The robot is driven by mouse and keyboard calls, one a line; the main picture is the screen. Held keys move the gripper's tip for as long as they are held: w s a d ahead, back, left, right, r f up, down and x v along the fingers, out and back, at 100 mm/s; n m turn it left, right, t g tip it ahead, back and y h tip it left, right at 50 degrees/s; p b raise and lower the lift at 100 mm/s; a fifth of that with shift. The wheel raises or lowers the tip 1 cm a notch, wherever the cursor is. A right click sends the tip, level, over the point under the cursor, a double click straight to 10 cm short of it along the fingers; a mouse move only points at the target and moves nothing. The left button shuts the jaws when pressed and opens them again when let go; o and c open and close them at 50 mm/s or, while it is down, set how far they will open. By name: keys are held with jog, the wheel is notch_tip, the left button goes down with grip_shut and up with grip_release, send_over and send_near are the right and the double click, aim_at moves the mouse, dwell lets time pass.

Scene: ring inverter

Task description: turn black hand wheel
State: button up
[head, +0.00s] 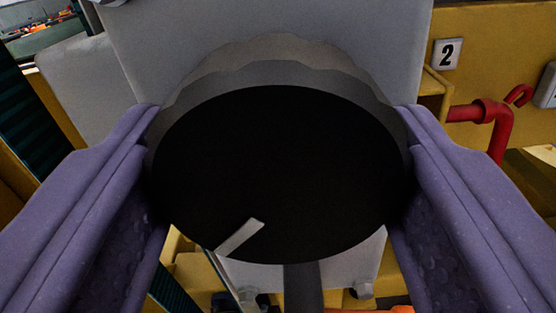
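The black hand wheel (275,165) fills the middle of the head view. Its round black face is turned toward me, with a scalloped grey-looking rim showing behind its top edge. A short pale bar mark lies at the lower left of the face. My gripper (278,110) has two purple fingers, one on each side of the wheel. Both fingers meet the wheel's rim at left and right, with no clear gap, so the gripper looks shut on it. The exact contact is partly hidden by the wheel's face.
A grey housing (385,45) stands behind the wheel. A yellow wall with a "2" plate (447,53) and a red pipe (497,125) are at the right. A dark ribbed panel (35,115) is at the left. A dark strip (303,285) runs below the wheel.

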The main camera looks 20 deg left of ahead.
jog(key=shift+f, duration=0.1)
jog(key=o, duration=1)
jog(key=p+v, duration=0.1)
jog(key=v, duration=0.7)
